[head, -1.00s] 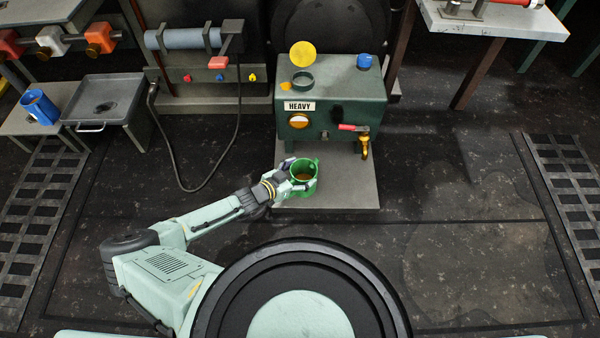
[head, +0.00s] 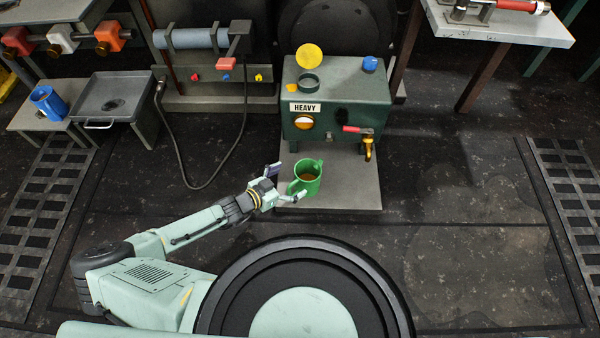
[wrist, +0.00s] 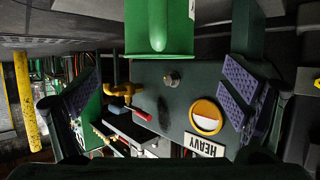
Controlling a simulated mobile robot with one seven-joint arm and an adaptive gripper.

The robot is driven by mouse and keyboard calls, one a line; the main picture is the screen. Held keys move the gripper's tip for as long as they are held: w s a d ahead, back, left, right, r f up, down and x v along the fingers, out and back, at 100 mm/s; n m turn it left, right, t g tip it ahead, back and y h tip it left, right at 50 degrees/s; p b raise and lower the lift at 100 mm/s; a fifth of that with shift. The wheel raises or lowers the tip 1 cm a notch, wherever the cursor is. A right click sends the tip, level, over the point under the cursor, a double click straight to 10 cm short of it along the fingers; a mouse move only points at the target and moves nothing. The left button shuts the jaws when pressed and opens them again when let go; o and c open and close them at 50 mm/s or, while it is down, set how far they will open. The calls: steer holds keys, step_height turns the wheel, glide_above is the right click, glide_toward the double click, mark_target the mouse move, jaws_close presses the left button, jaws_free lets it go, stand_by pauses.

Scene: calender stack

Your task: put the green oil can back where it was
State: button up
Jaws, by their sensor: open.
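The green oil can (head: 307,178) stands upright on the grey plate (head: 350,190) in front of the dark green HEAVY tank, with brownish liquid visible inside it. In the head view my gripper (head: 284,184) is open at the can's left, its fingers spread near the can and not closed on it. In the wrist view the can (wrist: 159,28) is at the top middle, and my open gripper (wrist: 160,95) has a purple-padded finger on each side with no object held between the pads.
The HEAVY tank (head: 330,105) has a tap (head: 366,146) with a red handle just above and right of the can. A blue can (head: 46,101) and a grey tray (head: 110,98) stand at the left. A black hose (head: 198,185) loops on the floor. The right floor is clear.

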steer(key=p+v, duration=0.1)
steer(key=v, duration=0.4)
steer(key=shift+p, duration=0.4)
steer(key=shift+c, duration=0.5)
stand_by(0.4)
